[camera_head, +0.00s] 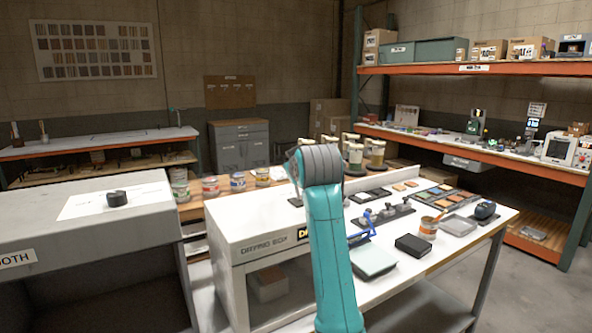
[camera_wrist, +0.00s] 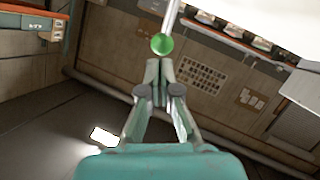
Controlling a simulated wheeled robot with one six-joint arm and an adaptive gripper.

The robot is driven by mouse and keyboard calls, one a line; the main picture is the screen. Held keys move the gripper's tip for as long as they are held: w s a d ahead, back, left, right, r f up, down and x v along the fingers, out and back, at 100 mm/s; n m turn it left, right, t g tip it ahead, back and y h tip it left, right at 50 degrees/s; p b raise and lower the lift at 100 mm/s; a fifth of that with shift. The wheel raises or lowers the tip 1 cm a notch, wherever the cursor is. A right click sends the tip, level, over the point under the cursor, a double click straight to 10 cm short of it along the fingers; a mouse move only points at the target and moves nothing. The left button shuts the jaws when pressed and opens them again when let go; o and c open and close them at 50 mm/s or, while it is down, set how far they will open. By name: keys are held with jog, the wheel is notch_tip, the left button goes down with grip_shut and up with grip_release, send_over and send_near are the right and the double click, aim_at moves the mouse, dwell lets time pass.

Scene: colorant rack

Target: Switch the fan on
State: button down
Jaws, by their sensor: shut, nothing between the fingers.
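No fan can be clearly made out in either view. In the wrist view, my gripper (camera_wrist: 160,66) is shut, with its two fingertips together and nothing between them. A round, bright green, button-like thing (camera_wrist: 162,44) appears just beyond the fingertips, beside a pale upright bar; I cannot tell whether they touch it. The drying box has a dark label, partly covered by my arm.
A grey booth (camera_head: 60,200) with a black round thing (camera_head: 117,198) on a white sheet stands left. Several paint cans (camera_head: 238,182) stand behind the drying box. The bench right holds a black box (camera_head: 413,246) and an orange-rimmed can (camera_head: 428,228). Shelving (camera_head: 475,70) stands back right.

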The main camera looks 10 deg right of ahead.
jog(key=shift+r, duration=0.2)
jog(key=shift+r, duration=0.65)
jog(key=s+a+r, duration=0.1)
jog(key=s+r, duration=0.7)
jog(key=s, duration=0.2)
jog(key=shift+s+a, duration=0.15)
jog(key=shift+a, duration=0.25)
